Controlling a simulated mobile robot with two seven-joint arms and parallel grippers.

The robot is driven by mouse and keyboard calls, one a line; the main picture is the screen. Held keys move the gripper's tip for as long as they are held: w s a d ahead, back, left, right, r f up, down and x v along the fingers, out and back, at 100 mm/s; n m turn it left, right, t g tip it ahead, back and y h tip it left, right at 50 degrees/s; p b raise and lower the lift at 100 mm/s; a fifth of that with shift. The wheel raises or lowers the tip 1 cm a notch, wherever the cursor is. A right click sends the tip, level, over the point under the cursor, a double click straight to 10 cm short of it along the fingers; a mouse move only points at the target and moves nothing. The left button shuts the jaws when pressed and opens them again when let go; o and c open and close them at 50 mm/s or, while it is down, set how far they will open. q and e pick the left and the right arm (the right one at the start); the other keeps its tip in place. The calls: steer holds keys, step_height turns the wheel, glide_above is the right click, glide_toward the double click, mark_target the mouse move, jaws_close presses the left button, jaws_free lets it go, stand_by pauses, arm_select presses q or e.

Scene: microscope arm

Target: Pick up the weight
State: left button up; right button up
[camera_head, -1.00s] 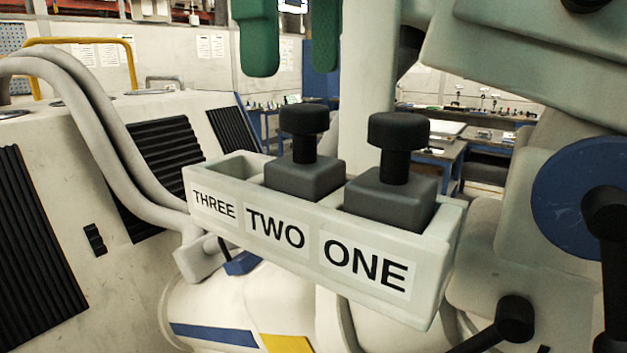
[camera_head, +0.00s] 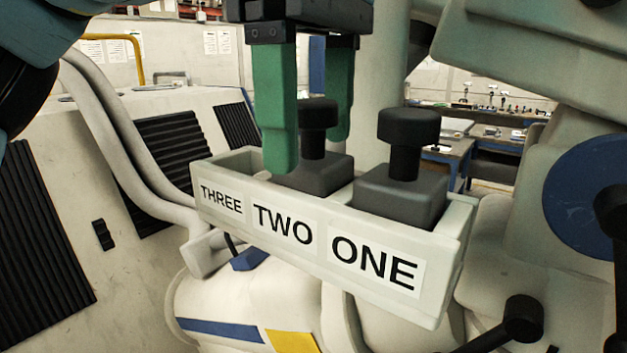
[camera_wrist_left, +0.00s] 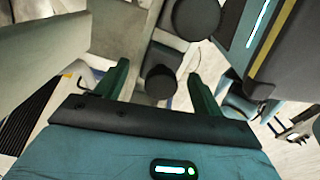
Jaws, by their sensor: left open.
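Two dark grey weights with black round knobs sit in a pale tray (camera_head: 452,285) labelled THREE, TWO and ONE. One weight (camera_head: 398,195) is in compartment ONE, the other (camera_head: 318,172) in compartment TWO; compartment THREE shows no weight. My left gripper (camera_head: 308,150) reaches down from above with open green fingers. Its near finger partly covers weight TWO, and the far finger is behind that knob. In the left wrist view the knob of weight TWO (camera_wrist_left: 160,82) lies between the spread fingers (camera_wrist_left: 156,80), and the other knob (camera_wrist_left: 196,17) is beyond them. My right gripper is not seen.
A pale upright column (camera_head: 382,70) stands close behind the tray. A blue disc (camera_head: 575,195) and black knobs are at the right. Thick grey pipes (camera_head: 125,145) and a vented pale housing (camera_head: 50,215) are at the left.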

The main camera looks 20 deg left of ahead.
arm_select(q)
steer(key=shift+f, duration=0.85)
jaws_close()
